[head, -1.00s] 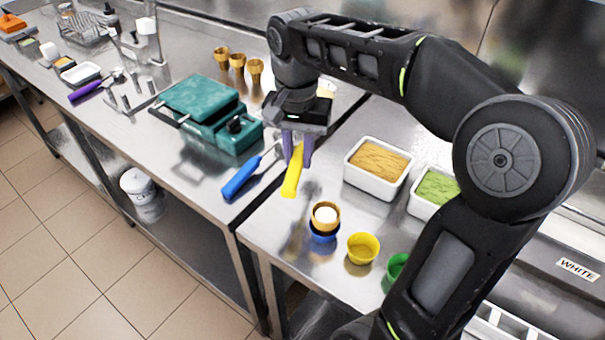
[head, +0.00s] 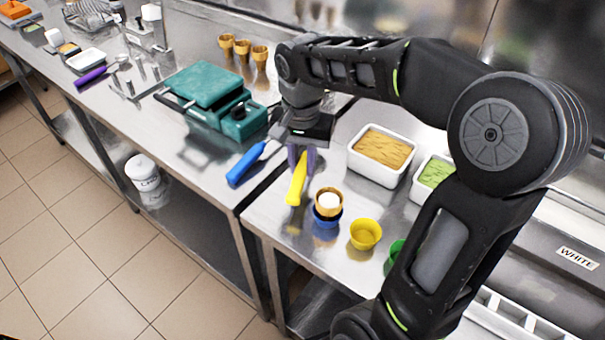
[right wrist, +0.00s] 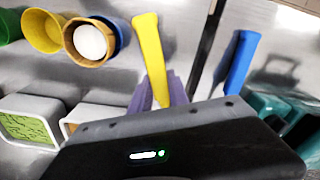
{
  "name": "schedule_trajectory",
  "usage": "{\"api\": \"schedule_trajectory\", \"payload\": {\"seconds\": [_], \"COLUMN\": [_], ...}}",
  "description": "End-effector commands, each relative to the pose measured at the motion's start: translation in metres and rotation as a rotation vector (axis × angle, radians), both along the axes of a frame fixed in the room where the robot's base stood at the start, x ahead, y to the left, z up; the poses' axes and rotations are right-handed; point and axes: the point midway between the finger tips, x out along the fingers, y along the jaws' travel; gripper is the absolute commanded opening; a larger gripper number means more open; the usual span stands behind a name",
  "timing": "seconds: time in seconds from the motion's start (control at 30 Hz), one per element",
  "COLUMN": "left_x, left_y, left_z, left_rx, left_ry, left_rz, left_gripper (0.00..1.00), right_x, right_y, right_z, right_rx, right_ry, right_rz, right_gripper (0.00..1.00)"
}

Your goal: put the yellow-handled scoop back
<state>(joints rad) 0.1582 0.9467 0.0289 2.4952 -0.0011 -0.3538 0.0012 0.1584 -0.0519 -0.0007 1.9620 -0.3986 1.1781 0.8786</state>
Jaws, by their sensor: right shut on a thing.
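The yellow-handled scoop (head: 297,182) is in my right gripper (head: 301,160), which is shut on its handle. The scoop's head is hidden by the gripper and arm. The handle also shows in the right wrist view (right wrist: 151,58), rising between the purple fingertips. I cannot tell whether the scoop touches the table. My left gripper is not in view.
A cup stack with a white ball (head: 328,203), a yellow cup (head: 365,233) and a green cup (head: 394,250) stand in front. A tan-filled white tub (head: 357,160) is at right.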

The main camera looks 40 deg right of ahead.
Motion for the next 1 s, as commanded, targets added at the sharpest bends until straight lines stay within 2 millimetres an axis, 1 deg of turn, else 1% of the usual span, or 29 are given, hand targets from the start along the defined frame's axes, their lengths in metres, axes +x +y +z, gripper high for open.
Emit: {"api": "schedule_trajectory", "payload": {"seconds": [0.07,0.13,0.3,0.4,0.63,0.77,0.8,1.0], "left_x": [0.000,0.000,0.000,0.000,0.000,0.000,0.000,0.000], "left_y": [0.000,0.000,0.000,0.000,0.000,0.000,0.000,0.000], "left_z": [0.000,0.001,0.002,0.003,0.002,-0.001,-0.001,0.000], "left_rx": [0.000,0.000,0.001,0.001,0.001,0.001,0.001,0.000], "left_ry": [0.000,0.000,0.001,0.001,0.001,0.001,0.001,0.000], "left_rz": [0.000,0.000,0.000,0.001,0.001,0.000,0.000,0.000], "left_gripper": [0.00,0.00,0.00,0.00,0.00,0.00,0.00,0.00], "right_x": [0.000,0.000,0.000,0.000,0.000,0.000,0.000,0.000], "right_y": [0.000,0.000,0.000,0.000,0.000,0.000,0.000,0.000], "right_z": [-0.001,-0.006,-0.029,-0.037,-0.037,-0.041,-0.041,-0.040], "right_rx": [0.000,0.000,0.000,0.001,0.001,0.001,0.001,0.000], "right_ry": [0.000,0.001,0.003,0.001,-0.001,-0.001,-0.001,0.000], "right_rz": [0.000,0.000,0.001,0.000,0.000,0.001,0.001,0.001], "right_gripper": [0.00,0.00,0.00,0.00,0.00,0.00,0.23,0.39]}}
